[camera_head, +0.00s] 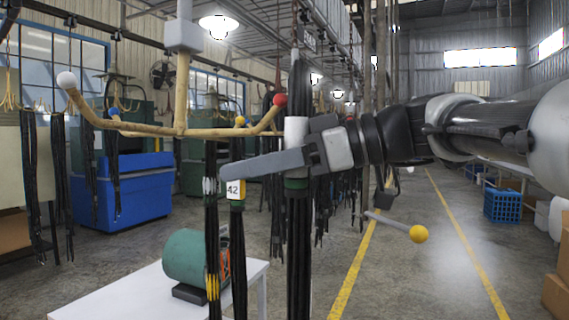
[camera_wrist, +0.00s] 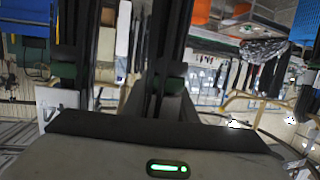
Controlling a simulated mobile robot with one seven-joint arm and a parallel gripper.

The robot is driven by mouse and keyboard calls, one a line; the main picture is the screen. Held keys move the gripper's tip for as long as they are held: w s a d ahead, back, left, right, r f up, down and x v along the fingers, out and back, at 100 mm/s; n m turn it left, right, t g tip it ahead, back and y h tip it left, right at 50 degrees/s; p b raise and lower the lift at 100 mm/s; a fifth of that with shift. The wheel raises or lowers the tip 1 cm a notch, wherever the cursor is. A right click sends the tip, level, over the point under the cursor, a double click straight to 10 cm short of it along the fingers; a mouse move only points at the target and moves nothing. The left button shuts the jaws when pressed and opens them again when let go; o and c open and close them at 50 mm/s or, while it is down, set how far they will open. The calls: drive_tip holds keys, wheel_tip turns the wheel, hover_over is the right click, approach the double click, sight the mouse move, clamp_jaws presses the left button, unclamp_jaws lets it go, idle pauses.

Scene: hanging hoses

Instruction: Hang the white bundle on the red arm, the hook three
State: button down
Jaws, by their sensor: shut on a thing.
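The white bundle (camera_head: 297,131) is a long bunch of black hoses with a white band near its top and a green band below it. A grey finger crosses in front; the far finger is hidden. The red arm (camera_head: 265,121) is a tan hook with a red ball tip (camera_head: 280,99), just left of the bundle's upper part. No contact between them can be made out. In the wrist view, dark hoses (camera_wrist: 172,45) rise beyond my gripper.
A bundle with tag 42 (camera_head: 236,189) and a grey-banded bundle (camera_head: 210,187) hang close left of the held one. The hanger also has white (camera_head: 66,79), blue (camera_head: 115,116) and yellow (camera_head: 240,121) tips. A yellow ball (camera_head: 418,234) on a rod is lower right. A white table (camera_head: 120,303) stands below.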

drive_tip(key=shift+w+a+p, duration=1.45)
drive_tip(key=shift+a+p, duration=0.4)
drive_tip(key=shift+a, duration=1.7)
wheel_tip(320, 180, down, 7)
drive_tip(key=w+a+b, duration=0.1)
drive_tip(key=a+b, duration=0.1)
drive_tip(key=b, duration=0.6)
drive_tip(key=shift+a+r, duration=0.15)
drive_tip(key=shift+a, duration=0.15)
drive_tip(key=shift+w, duration=0.1)
